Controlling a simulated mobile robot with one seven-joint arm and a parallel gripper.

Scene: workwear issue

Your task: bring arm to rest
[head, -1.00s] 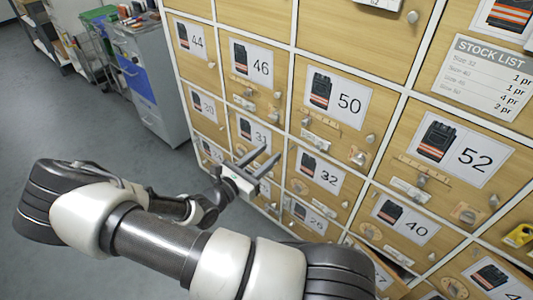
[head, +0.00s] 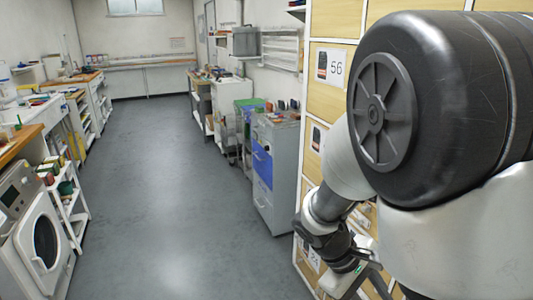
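My arm fills the right side of the head view, folded up close to the camera. Its white and black links hide much of the cabinet behind. My gripper (head: 374,284) is low in the picture, beside the front of the locker cabinet (head: 335,98). Its white hand and a dark finger show at the bottom edge. The rest of the fingers is cut off or hidden, so their spacing is unclear. I see nothing held in it.
A grey drawer unit (head: 284,185) with a blue front stands left of the cabinet. A washer-like machine (head: 42,240) and workbenches line the left wall. The grey floor (head: 150,190) between is an open aisle to the far wall.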

